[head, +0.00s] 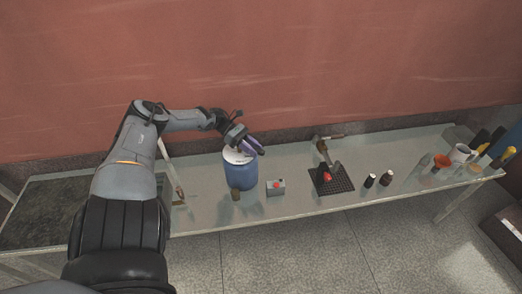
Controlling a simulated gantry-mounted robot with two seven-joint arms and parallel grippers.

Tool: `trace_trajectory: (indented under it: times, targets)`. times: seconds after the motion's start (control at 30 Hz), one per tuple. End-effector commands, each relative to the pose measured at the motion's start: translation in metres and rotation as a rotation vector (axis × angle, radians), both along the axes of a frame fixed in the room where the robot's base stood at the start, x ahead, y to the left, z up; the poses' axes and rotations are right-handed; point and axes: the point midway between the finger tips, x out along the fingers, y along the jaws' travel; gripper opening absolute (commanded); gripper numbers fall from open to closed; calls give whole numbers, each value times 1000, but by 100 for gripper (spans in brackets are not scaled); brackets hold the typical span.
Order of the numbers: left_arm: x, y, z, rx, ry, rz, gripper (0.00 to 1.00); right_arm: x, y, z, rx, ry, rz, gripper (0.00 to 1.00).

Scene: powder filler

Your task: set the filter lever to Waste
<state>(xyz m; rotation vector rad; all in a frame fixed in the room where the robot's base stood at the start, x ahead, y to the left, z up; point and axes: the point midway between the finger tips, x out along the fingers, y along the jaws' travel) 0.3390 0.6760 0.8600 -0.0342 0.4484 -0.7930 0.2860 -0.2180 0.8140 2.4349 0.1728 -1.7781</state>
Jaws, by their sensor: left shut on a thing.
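My left gripper (250,148) is above the white top of a blue drum (240,176) on the glass bench. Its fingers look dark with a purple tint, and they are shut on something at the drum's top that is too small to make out. The gripper hides part of the drum's top. I cannot pick out a filter lever or a Waste mark for certain at this size. A metal fixture (322,150) with a short arm stands at the back of a black grid plate. My right gripper is not in view.
A grey box with a red button (276,187) and a small dark pot (235,194) stand near the drum. Two dark bottles (386,179), an orange funnel (441,161) and a white cup (459,153) stand to the right. A red-brown wall rises behind the bench.

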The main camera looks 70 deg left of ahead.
Motion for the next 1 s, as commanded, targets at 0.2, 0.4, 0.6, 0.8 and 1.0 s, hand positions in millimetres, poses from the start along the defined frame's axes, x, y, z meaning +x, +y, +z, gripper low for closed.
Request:
trace_trajectory:
  times: [0.2,0.4,0.6,0.8,1.0]
  targets:
    - [-3,-4,-3,2,-3,-103,0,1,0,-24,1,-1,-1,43]
    - [-6,-6,-1,1,-2,-144,0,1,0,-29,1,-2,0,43]
    - [-6,-7,1,-1,-2,-153,0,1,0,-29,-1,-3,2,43]
    - [-6,-7,1,-1,-2,-152,0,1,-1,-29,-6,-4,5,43]
    - [-6,-7,1,-1,-1,-152,57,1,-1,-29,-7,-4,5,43]
